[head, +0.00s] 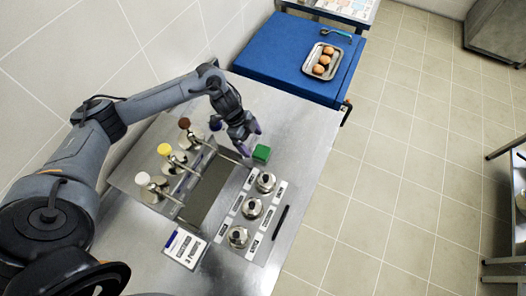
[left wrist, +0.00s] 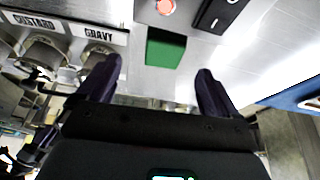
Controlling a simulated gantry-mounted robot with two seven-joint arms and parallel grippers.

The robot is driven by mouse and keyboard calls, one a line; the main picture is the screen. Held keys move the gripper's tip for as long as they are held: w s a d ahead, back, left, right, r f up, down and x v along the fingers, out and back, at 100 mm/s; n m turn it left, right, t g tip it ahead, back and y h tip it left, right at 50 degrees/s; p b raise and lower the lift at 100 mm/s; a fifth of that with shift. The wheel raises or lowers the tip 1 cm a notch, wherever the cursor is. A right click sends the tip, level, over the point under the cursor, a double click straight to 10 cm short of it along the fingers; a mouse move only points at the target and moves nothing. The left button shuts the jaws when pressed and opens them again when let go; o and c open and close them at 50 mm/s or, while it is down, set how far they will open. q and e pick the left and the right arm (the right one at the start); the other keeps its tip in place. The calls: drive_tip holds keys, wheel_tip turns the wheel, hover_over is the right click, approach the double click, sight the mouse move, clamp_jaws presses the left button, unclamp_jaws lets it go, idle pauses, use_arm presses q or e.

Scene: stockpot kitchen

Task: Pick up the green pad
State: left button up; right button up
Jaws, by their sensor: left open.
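The green pad (head: 261,153) is a small green block lying on the steel counter, just beyond the far end of the metal dispenser rack in the head view. The right gripper does not show.
The dispenser rack (head: 211,186) with labelled pumps stands close to the left gripper. Several lidded steel pots (head: 252,208) and a black marker (head: 281,222) are nearby. A blue table (head: 270,57) holds a tray of eggs (head: 312,70). Bare counter (head: 305,130) lies right of the pad.

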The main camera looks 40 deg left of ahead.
sight(260, 151)
use_arm(q)
drive_tip(key=x, duration=0.6)
drive_tip(key=shift+w+d, duration=0.2)
drive_tip(key=shift+w, duration=0.2)
drive_tip(key=shift+w+d+f, duration=0.1)
drive_tip(key=shift+d+f, duration=0.05)
drive_tip(key=shift+f, duration=0.45)
drive_tip(key=c, duration=1.1)
